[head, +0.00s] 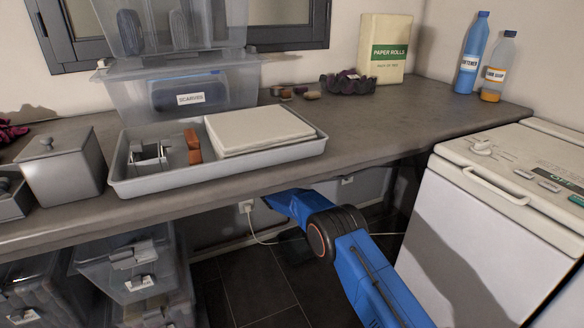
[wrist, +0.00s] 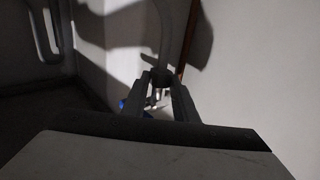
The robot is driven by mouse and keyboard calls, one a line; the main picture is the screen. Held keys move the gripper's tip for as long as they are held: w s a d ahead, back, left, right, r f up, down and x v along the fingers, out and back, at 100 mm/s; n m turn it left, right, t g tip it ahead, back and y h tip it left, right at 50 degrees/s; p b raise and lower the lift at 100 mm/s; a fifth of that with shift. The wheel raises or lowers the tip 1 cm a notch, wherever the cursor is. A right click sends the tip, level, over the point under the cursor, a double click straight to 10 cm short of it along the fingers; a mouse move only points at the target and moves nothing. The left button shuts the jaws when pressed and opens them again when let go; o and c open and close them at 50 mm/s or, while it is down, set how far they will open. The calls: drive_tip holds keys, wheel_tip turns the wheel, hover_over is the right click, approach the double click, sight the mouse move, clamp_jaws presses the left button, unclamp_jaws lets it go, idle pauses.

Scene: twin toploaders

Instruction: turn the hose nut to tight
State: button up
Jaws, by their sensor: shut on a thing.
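In the wrist view my gripper (wrist: 161,82) is shut on a small dark piece at the lower end of a grey hose, which looks like the hose nut (wrist: 160,79). The two fingers stand on either side of it. The grey hose (wrist: 166,42) runs up from there along a pale wall. A small light metal fitting (wrist: 157,98) shows below between the fingers. The nut's turn angle cannot be told in the dim light. In the head view my blue arm reaches under the counter, and my gripper and the nut are hidden there.
The grey counter (head: 400,118) overhangs my arm. A white toploader (head: 478,215) stands close on the right. Clear plastic drawers (head: 130,265) stand under the counter at left. A white cord (head: 262,238) runs from a wall socket near my arm. A reddish-brown strip (wrist: 187,42) runs beside the hose.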

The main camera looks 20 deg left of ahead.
drive_tip(key=shift+h, duration=0.3)
drive_tip(key=o, duration=1.1)
drive_tip(key=shift+c, duration=0.2)
